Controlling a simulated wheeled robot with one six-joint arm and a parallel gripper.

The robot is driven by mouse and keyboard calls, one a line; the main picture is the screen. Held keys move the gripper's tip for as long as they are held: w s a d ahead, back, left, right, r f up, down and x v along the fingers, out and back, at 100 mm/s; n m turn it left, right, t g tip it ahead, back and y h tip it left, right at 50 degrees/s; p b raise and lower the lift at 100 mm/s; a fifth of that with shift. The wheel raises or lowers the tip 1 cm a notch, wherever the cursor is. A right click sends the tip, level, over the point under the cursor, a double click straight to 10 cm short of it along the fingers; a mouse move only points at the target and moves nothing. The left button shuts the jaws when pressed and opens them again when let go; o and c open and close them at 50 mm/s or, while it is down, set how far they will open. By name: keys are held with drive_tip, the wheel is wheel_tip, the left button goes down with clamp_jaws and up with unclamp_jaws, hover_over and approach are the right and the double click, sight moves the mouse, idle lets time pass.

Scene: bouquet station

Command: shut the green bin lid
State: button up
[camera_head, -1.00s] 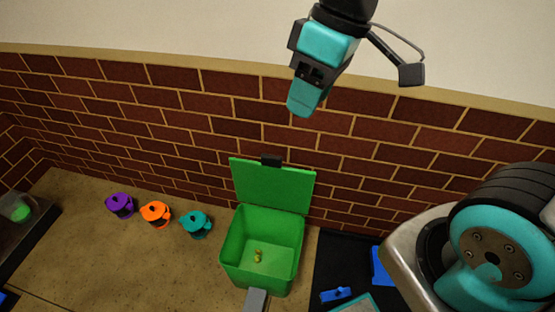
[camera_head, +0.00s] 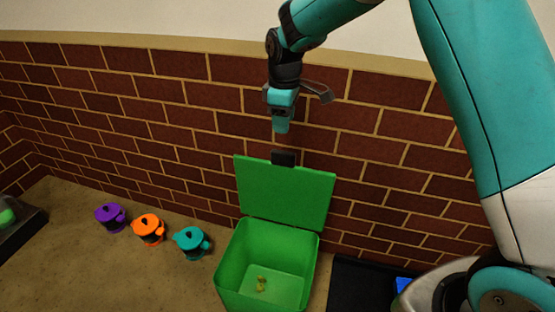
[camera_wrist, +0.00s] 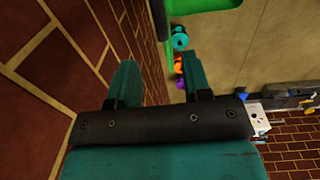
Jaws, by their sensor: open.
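The green bin (camera_head: 265,268) stands on the counter with its green lid (camera_head: 286,193) swung up and open, leaning back toward the brick wall. A black tab (camera_head: 284,157) sits on the lid's upper edge. My gripper (camera_head: 281,126) hangs just above the tab, pointing down and apart from the lid as far as I can tell. In the wrist view my gripper's two teal fingers (camera_wrist: 160,85) are spread with nothing between them. Part of the green bin (camera_wrist: 205,5) shows at the top there.
Purple (camera_head: 111,217), orange (camera_head: 149,229) and teal (camera_head: 192,242) jugs stand in a row left of the bin. A black mat (camera_head: 358,284) lies to its right. The brick wall (camera_head: 150,120) is close behind the lid.

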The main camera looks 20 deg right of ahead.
sight(283, 152)
wheel_tip(283, 152, down, 12)
drive_tip(key=shift+w+d+r+b, duration=0.15)
drive_tip(key=shift+r+b, duration=0.05)
drive_tip(key=shift+b, duration=0.9)
clamp_jaws()
